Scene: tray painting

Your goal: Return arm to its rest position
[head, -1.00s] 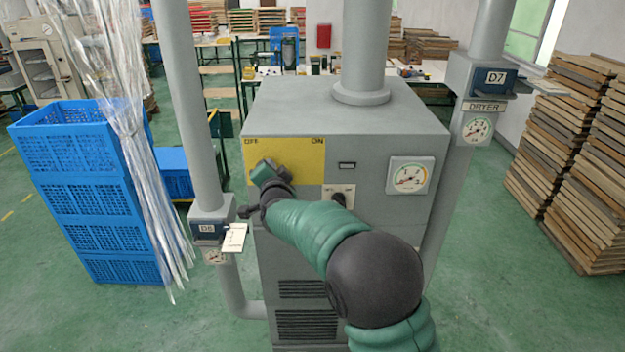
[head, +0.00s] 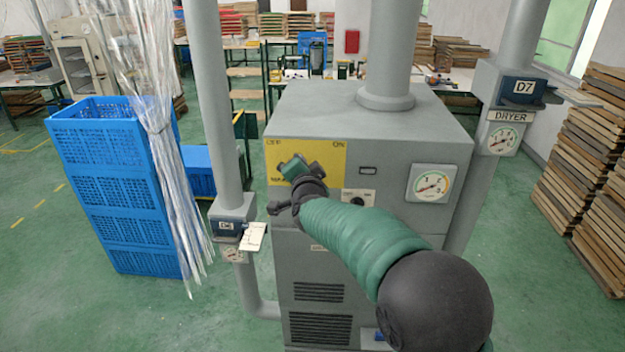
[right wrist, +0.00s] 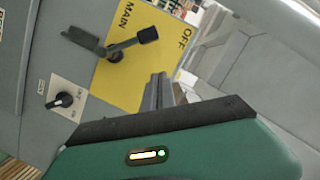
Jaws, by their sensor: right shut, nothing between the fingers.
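My right arm comes in from the lower right in the head view. Its hand, the right gripper (head: 297,167), is in front of the yellow OFF/ON panel (head: 333,158) of the grey machine (head: 372,115). In the right wrist view the fingers of this gripper (right wrist: 157,90) are together and empty, apart from the dark switch lever (right wrist: 130,44). The lever is on the yellow panel marked MAIN, and its black knob end lies beside the word OFF. In the head view the arm and hand hide part of the panel. My left gripper is not in view.
A small rotary knob (right wrist: 65,101) is beside the panel. A gauge (head: 432,184) is on the machine's front. Pipes with D6 (head: 229,226) and D7 (head: 512,90) boxes flank it. Blue crates (head: 105,165) and a clear plastic curtain (head: 165,130) stand left; stacked boards (head: 590,165) stand right.

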